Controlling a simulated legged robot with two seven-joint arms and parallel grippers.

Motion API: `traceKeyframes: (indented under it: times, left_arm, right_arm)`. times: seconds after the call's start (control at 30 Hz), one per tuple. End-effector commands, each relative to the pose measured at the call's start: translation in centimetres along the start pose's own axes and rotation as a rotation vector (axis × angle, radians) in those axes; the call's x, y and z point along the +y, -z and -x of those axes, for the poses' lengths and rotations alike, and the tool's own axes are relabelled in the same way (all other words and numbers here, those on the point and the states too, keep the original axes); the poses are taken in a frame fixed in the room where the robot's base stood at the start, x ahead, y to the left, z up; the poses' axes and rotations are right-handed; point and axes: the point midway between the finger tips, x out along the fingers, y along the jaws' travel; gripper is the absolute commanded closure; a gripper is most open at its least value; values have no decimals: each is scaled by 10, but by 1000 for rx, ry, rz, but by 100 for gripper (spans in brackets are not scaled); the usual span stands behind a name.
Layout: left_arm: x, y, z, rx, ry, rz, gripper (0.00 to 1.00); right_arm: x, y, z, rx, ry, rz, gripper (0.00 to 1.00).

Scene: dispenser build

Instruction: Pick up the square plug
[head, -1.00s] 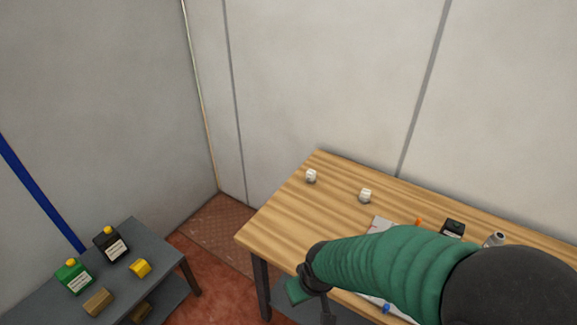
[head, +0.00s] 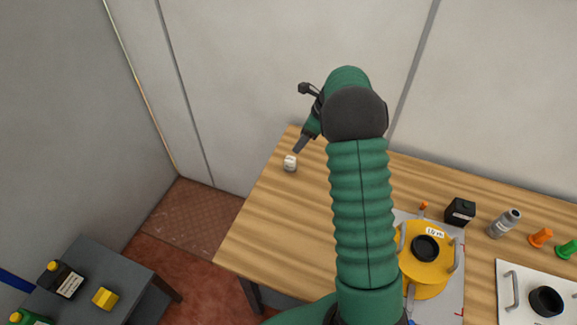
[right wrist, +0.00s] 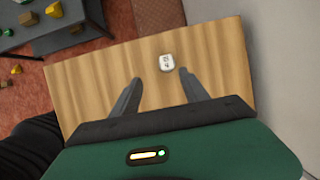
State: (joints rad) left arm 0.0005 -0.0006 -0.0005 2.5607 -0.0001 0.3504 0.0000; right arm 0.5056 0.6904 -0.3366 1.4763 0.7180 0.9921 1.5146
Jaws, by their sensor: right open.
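A small white blocky piece with dark marks on its face (head: 290,163) stands near the far left corner of the wooden table. I take it for the square plug, though its shape is hard to tell at this size. It also shows in the right wrist view (right wrist: 167,62), just beyond the gap between the fingertips. My right gripper (head: 299,148) is above the table close to this piece; in the right wrist view its two fingers (right wrist: 160,76) are spread, with nothing between them. My left gripper is not in view.
To the right stand a yellow round container (head: 427,270), a black box (head: 460,211), a grey bottle (head: 504,223) and an orange plug (head: 541,237). A low grey table (head: 105,265) is at lower left.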

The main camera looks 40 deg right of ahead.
Motion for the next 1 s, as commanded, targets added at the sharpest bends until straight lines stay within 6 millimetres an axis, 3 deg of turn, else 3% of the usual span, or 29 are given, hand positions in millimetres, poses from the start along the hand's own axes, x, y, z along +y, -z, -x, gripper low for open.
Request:
traceKeyframes:
  times: [0.03,0.2,0.47,0.63,0.73,0.93,1.0]
  left_arm:
    - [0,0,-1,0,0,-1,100]
    - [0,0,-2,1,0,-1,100]
    - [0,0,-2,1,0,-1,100]
    - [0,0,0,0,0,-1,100]
    - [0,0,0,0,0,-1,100]
    - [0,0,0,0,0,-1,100]
    - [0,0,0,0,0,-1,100]
  right_arm:
    - [1,1,-16,3,-5,1,47]
    - [1,2,-59,3,-3,3,47]
    - [2,0,-91,3,2,8,47]
    - [-3,5,-123,4,0,7,47]
    - [-4,5,-134,2,-1,8,47]
    - [-4,5,-135,0,1,8,47]
    - [-4,5,-135,0,1,8,54]
